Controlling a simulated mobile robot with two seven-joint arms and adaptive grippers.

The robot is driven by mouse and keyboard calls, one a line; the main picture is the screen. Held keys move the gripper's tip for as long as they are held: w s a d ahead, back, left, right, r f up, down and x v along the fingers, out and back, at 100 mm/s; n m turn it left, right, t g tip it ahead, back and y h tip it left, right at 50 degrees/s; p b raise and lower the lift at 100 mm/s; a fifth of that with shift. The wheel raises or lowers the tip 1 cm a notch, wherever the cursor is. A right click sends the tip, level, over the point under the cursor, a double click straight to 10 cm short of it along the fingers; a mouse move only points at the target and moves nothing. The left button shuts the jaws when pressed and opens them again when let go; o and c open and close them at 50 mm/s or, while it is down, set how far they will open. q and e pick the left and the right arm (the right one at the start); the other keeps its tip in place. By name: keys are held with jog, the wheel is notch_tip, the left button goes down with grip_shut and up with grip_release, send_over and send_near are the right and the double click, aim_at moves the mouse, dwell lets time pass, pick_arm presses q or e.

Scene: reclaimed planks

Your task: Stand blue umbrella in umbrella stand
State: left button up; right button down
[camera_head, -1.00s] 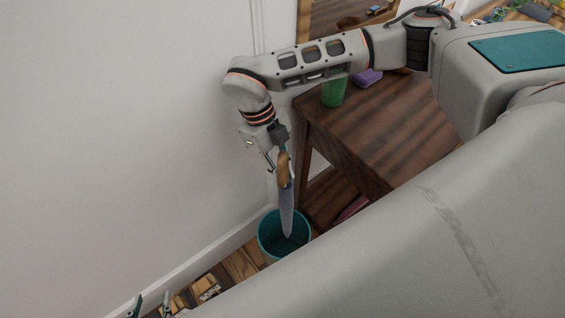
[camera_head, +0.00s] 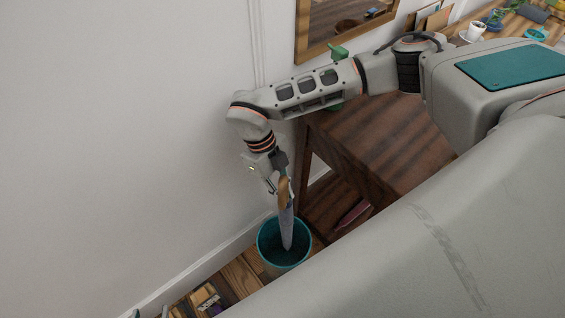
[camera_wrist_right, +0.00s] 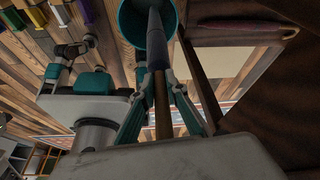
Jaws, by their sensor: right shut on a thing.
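The blue umbrella (camera_head: 287,226) looks grey-blue, is furled and hangs almost upright, tip down, with a curved wooden handle. My right gripper (camera_head: 279,188) is shut on the handle. In the right wrist view, the fingers (camera_wrist_right: 162,108) flank the wooden shaft and the umbrella (camera_wrist_right: 156,48) points away. The umbrella stand (camera_head: 262,245) is a round teal bin on the floor by the wall; its rim also shows in the right wrist view (camera_wrist_right: 125,22). The umbrella's tip lies within the stand's mouth in the head view; its depth is hard to tell. My left gripper (camera_head: 151,313) barely shows, fingertips apart.
A dark wooden table (camera_head: 375,140) stands right of the stand, with a dark pink item (camera_head: 352,213) on its lower shelf. The white wall (camera_head: 120,130) is close on the left. Small items (camera_head: 207,297) lie on the plank floor near the stand.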

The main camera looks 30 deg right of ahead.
jog(key=shift+f, duration=0.7)
jog(key=shift+f+b, duration=0.4)
jog(key=shift+f, duration=1.05)
pick_arm(q)
jog(key=shift+w+d+r, duration=0.2)
jog(key=shift+w+r, duration=0.05)
jog(key=shift+w, duration=0.25)
pick_arm(e)
jog(key=shift+f, duration=0.15)
